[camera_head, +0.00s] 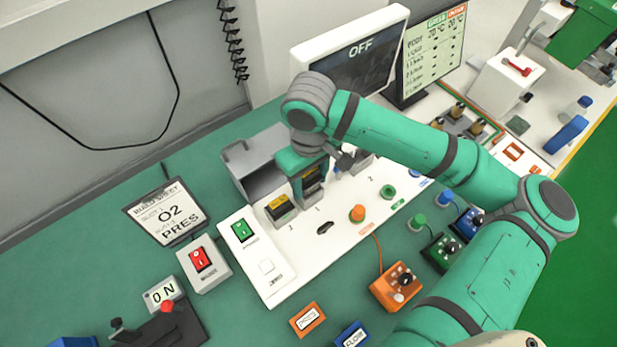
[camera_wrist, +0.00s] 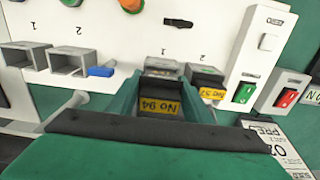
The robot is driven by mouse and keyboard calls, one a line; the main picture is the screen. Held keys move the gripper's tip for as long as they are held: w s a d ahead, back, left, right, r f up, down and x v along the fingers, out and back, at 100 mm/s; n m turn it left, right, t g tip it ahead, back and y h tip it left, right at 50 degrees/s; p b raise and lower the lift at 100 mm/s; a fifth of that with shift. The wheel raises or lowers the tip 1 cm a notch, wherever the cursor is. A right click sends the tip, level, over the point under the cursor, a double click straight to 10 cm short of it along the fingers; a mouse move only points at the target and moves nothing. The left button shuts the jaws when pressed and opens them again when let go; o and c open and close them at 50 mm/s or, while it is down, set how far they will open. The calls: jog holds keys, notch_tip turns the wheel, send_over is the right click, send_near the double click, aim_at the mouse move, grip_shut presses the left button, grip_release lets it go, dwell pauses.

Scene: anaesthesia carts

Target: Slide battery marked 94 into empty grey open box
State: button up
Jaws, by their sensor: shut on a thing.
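My gripper (camera_head: 308,172) is shut on the battery marked 94 (camera_wrist: 158,105), a dark block with a yellow label, between its fingers (camera_wrist: 160,88) in the wrist view. Just beyond it, in line with it, is a grey box (camera_wrist: 163,65); I cannot tell whether the battery's end is inside it. Beside it, another grey box (camera_head: 284,219) holds a battery with a yellow label (camera_head: 278,206), apparently marked 52 or 57. Two more grey boxes, one (camera_wrist: 20,54) and another (camera_wrist: 70,62), stand open at the left in the wrist view and look empty.
A white panel (camera_head: 340,232) carries the boxes, an orange knob (camera_head: 357,213) and a green switch (camera_head: 242,231). A large grey bin (camera_head: 240,158) stands behind my gripper. A blue piece (camera_wrist: 101,72) lies by the open boxes. A screen reading OFF (camera_head: 355,75) stands behind my arm.

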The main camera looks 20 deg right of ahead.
jog(key=shift+s+f, duration=0.1)
jog(key=shift+f, duration=0.35)
jog(key=o, duration=1)
notch_tip(320, 180, up, 11)
jog(key=shift+a+f, duration=0.1)
jog(key=shift+f, duration=0.05)
dwell(0.3)
